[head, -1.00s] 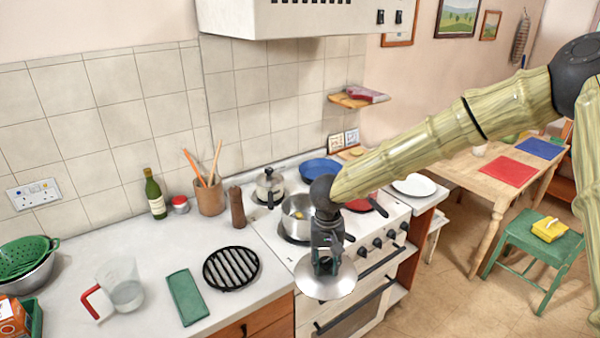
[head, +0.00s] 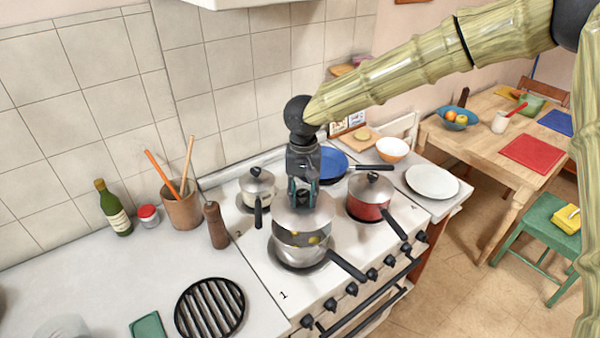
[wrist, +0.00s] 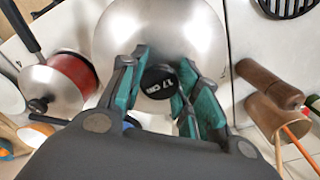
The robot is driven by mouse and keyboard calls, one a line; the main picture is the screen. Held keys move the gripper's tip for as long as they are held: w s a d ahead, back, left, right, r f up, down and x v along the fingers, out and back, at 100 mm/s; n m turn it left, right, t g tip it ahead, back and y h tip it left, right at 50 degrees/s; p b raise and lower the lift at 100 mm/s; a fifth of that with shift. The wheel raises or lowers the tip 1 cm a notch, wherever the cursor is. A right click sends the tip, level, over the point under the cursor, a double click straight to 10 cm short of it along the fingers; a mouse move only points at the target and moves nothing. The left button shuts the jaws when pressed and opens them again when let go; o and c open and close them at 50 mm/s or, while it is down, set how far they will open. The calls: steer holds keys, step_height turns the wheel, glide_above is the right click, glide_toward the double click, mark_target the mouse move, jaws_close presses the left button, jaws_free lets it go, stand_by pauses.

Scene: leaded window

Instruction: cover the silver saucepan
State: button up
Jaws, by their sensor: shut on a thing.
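The silver saucepan (head: 297,256) stands on the front left burner of the stove, its black handle pointing to the front right. Yellow pieces show inside it. My gripper (head: 300,200) is shut on the black knob of a round silver lid (head: 304,217). In the head view the lid is roughly level above the saucepan, with part of the pan's inside visible below its near edge, so it looks apart from the rim. In the wrist view the lid (wrist: 160,35) hides the saucepan, and its knob (wrist: 158,82), marked 17 cm, sits between my fingers.
A red lidded saucepan (head: 368,207) is close on the right, a cream lidded pot (head: 257,190) behind left, and a blue frying pan (head: 328,164) behind. A pepper mill (head: 216,228) stands left of the stove. A black trivet (head: 210,307) lies on the counter.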

mark_target(301, 202)
steer(key=shift+w, duration=0.55)
steer(key=shift+s+a+f+b, duration=0.1)
steer(key=shift+s+a+b, duration=0.05)
steer(key=shift+s+b, duration=0.4)
steer(key=shift+s+a+f+b, duration=0.1)
steer(key=shift+s+b, duration=0.35)
steer(key=shift+s, duration=0.1)
steer(key=shift+f+b, duration=0.25)
steer(key=shift+b, duration=0.1)
steer(key=shift+w+f+b, duration=0.65)
steer(key=shift+w+f, duration=0.2)
steer(key=shift+f, duration=0.2)
steer(key=shift+f+b, duration=0.2)
steer(key=shift+b, duration=0.1)
steer(key=shift+s+f+b, duration=0.15)
steer(key=shift+s+b, duration=0.25)
steer(key=shift+b, duration=0.2)
steer(key=shift+s+p, duration=0.15)
steer(key=shift+p, duration=0.3)
steer(key=shift+w+f, duration=0.4)
steer(key=shift+f, duration=0.35)
steer(key=shift+s+r, duration=0.1)
steer(key=shift+s, duration=0.15)
steer(key=shift+w, duration=0.1)
steer(key=shift+s+p, duration=0.2)
steer(key=shift+p, duration=0.65)
